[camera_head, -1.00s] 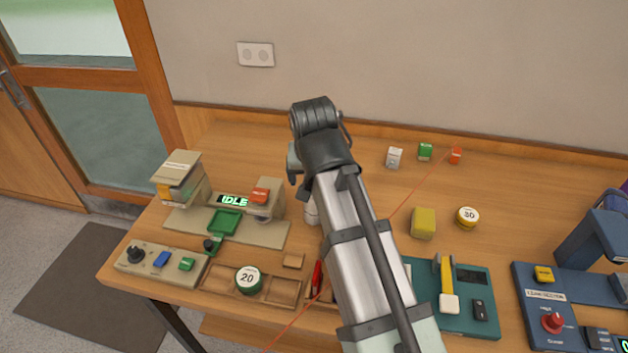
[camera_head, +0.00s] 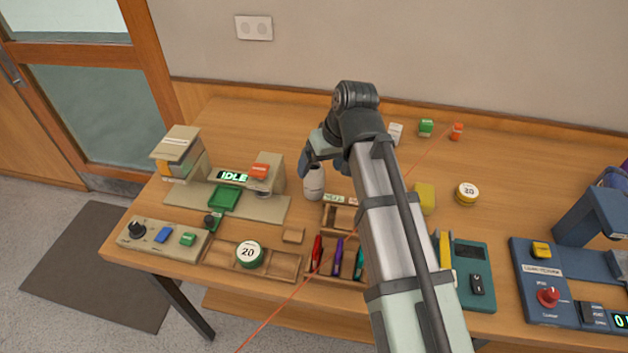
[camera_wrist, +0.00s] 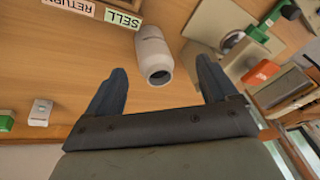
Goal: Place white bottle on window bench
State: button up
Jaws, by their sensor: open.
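The white bottle (camera_head: 314,181) stands on the wooden table just left of my forearm, behind the divided tray. In the wrist view the white bottle (camera_wrist: 153,55) has its dark open mouth towards the camera. My gripper (camera_wrist: 162,66) is open, with one blue finger to each side of the bottle in the picture. The bottle lies around or just beyond the fingertips, and gaps show on both sides. In the head view my gripper (camera_head: 308,160) is partly hidden by my arm, above the bottle's top. I cannot make out a separate window bench.
A beige machine with a green tray (camera_head: 224,197) stands left of the bottle. A divided wooden tray with pens (camera_head: 338,257) lies in front. Small white (camera_head: 396,133), green (camera_head: 426,127) and orange (camera_head: 457,131) items stand at the back. The back left tabletop is clear.

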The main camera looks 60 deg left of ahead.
aim_at(313, 179)
jog(key=w+d+f+n+g+y, duration=0.2)
jog(key=w+n+g, duration=0.3)
jog(key=n, duration=0.2)
jog(key=w+d+f+n+g+y, duration=0.2)
jog(key=w+n+g, duration=0.3)
jog(key=n, duration=0.1)
jog(key=x, duration=0.8)
jog(key=shift+w+a+f, duration=0.1)
jog(key=shift+a, duration=0.25)
jog(key=shift+a+x, duration=0.15)
jog(key=shift+x, duration=1.15)
jog(key=shift+a+x, duration=0.15)
jog(key=shift+x, duration=1.15)
jog(key=shift+w, duration=0.15)
jog(key=c, duration=1.3)
jog(key=shift+r, duration=5.1)
